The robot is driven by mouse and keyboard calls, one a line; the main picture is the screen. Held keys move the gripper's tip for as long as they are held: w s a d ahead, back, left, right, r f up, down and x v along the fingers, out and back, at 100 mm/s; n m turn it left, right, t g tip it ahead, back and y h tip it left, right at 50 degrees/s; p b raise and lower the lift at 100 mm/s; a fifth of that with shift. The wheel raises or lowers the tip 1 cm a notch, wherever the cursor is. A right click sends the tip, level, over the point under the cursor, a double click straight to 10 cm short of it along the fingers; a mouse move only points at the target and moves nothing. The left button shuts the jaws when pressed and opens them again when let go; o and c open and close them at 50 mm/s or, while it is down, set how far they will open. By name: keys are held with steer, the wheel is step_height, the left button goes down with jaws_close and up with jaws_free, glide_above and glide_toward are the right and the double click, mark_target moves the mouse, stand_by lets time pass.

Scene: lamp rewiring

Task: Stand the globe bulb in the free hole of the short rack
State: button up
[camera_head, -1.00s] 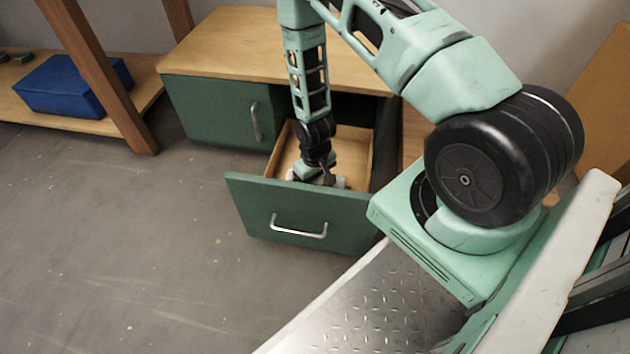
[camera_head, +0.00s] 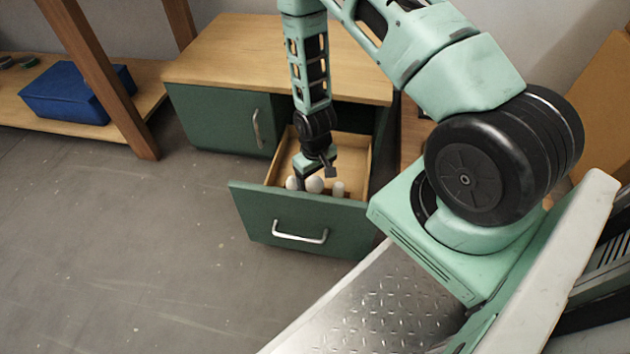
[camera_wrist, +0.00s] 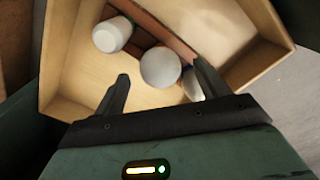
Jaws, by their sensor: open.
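The globe bulb (camera_wrist: 160,67) is a round white ball in the open drawer, between two other white bulbs. In the head view the globe bulb (camera_head: 315,185) sits just behind the drawer front. A reddish-brown strip (camera_wrist: 175,40), perhaps the short rack, runs beside the bulbs; its holes are hidden or too small to tell. My gripper (camera_wrist: 163,73) is open and empty; the globe bulb shows beyond its fingers, nearer the right one. In the head view my gripper (camera_head: 320,172) hangs above the bulbs, pointing down.
A white cylindrical bulb (camera_wrist: 112,35) stands on one side of the globe, and another white bulb (camera_wrist: 192,85) is partly hidden by a finger. The drawer front (camera_head: 270,215) and wooden walls surround them. The cabinet top (camera_head: 270,50) is clear. A blue box (camera_head: 75,92) lies at left.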

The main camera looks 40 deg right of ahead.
step_height(320, 180, up, 12)
steer(key=p, duration=0.5)
